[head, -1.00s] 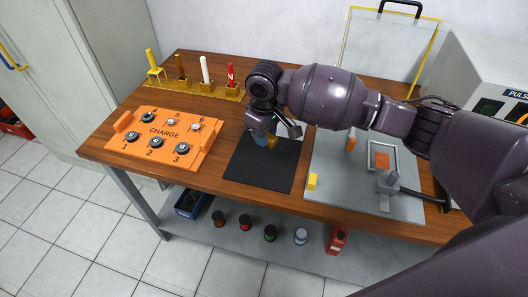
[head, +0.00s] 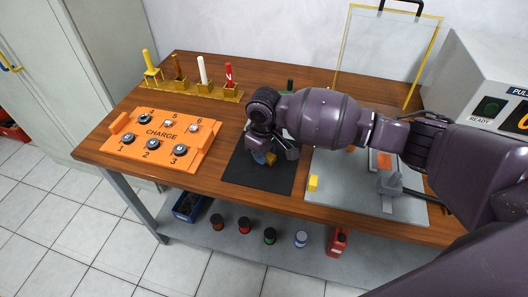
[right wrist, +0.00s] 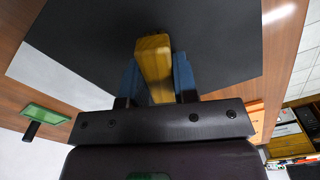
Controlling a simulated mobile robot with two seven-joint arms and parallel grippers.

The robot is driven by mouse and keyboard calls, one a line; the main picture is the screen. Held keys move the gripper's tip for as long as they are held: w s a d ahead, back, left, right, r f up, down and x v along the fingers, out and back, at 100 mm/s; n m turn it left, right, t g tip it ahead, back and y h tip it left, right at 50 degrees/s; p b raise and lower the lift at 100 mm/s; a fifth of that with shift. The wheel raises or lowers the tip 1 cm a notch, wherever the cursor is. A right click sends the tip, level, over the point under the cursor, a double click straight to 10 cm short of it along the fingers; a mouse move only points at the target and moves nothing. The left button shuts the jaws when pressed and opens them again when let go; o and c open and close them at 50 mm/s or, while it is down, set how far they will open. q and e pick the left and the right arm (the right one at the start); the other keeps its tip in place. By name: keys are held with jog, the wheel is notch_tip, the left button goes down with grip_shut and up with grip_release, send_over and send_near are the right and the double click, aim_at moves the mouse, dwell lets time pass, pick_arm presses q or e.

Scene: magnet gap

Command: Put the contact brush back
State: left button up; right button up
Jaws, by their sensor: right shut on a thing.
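My right gripper (head: 266,157) is over the black mat (head: 255,182) on the bench. It is shut on a yellow wood-grained piece (head: 272,158), which looks like the contact brush's body. In the right wrist view the blue fingers of the right gripper (right wrist: 157,80) press both sides of this piece (right wrist: 153,62). Its lower end is hidden, so I cannot tell whether it touches the mat. My left gripper is not in view.
A yellow rack (head: 200,90) with several upright tools stands at the back left. An orange CHARGE panel (head: 162,138) lies left of the mat. A green object (right wrist: 45,113) is behind.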

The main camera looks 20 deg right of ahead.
jog(key=o, duration=0.9)
jog(key=shift+f, duration=0.1)
pick_arm(q)
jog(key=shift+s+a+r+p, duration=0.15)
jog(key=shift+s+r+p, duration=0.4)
jog(key=shift+p, duration=0.7)
pick_arm(e)
notch_tip(320, 180, up, 12)
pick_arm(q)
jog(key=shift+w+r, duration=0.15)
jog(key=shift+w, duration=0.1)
